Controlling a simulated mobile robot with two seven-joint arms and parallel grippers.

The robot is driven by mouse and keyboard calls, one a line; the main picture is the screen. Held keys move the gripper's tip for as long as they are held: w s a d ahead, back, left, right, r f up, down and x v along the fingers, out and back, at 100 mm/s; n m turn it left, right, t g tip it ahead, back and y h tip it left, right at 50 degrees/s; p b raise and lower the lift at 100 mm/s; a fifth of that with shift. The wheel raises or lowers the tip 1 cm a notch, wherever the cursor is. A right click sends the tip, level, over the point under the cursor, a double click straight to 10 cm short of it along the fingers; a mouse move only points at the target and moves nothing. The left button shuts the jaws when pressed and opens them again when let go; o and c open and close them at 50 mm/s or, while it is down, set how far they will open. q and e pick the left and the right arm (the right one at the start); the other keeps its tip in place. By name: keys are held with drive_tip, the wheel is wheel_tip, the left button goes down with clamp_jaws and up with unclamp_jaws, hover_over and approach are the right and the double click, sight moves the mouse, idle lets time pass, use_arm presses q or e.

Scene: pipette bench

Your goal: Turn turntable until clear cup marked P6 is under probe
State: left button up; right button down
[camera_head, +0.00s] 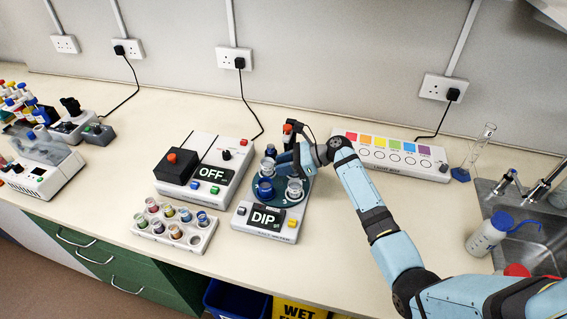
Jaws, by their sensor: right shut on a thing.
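The turntable (306,184) is a dark teal disc on a white unit with a black display reading DIP (267,218). Several small cups stand on it, including a blue one (264,190) and a clear one (294,190) at the front. The labels on the cups are too small to read, so I cannot tell which is P6. A black post with an orange-red top (289,128), which looks like the probe stand, rises behind the disc. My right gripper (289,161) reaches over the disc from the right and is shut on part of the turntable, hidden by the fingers. My left gripper is out of view.
A white unit reading OFF (209,174) stands left of the turntable. A white rack of vials (174,236) sits in front of it. A long box with coloured squares (392,152) is behind my right arm. A sink and a wash bottle (486,236) are at the right.

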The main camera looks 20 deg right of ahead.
idle(0.6)
drive_tip(key=c, duration=0.8)
unclamp_jaws()
drive_tip(key=shift+c, duration=0.2)
drive_tip(key=b+v, duration=0.1)
drive_tip(key=v, duration=1.2)
drive_tip(key=shift+d+r, duration=0.2)
drive_tip(key=shift+d, duration=0.2)
drive_tip(key=shift+c, duration=0.3)
